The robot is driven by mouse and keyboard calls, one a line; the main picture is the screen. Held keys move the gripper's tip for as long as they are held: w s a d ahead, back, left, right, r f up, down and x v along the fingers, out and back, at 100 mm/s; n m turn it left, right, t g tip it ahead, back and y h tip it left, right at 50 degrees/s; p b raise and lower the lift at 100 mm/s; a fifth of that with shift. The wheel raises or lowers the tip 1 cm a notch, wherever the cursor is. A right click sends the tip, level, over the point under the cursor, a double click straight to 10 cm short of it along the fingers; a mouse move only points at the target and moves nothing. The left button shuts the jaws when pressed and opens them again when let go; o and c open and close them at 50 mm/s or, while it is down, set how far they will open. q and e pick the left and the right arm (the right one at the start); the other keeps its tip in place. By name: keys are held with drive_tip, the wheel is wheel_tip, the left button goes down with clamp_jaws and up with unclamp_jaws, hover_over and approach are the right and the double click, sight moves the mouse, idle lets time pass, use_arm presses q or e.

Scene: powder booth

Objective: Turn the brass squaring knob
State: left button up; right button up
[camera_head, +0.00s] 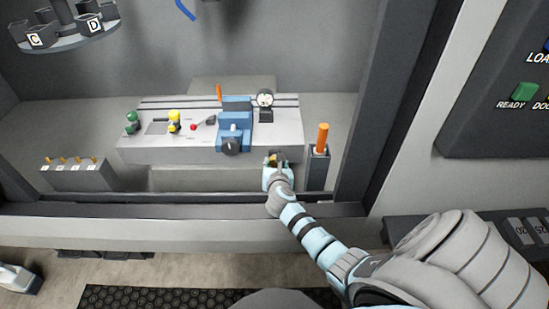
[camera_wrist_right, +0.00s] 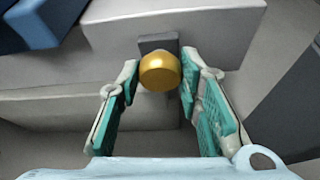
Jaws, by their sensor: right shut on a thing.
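The brass squaring knob (camera_wrist_right: 160,72) is a round golden cap on a dark square mount at the front face of the grey bench block. In the wrist view it sits between the teal-padded fingers of my right gripper (camera_wrist_right: 159,80), which is shut on it from both sides, near the fingertips. In the head view my right gripper (camera_head: 276,165) reaches the block's front right corner and hides most of the knob.
The grey block (camera_head: 190,148) carries a blue clamp (camera_head: 234,130), a dial gauge (camera_head: 265,100) and green and yellow knobs. An orange-handled tool (camera_head: 322,138) stands in a dark holder close to the right of my gripper. The booth's front sill (camera_head: 150,208) runs below.

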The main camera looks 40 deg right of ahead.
drive_tip(key=shift+d+m+t+y, duration=0.1)
drive_tip(key=shift+m+t+y, duration=0.35)
drive_tip(key=shift+m, duration=0.35)
drive_tip(key=o, duration=0.9)
drive_tip(key=shift+o, duration=1.3)
drive_tip(key=shift+w+f, duration=0.1)
drive_tip(key=v, duration=1.2)
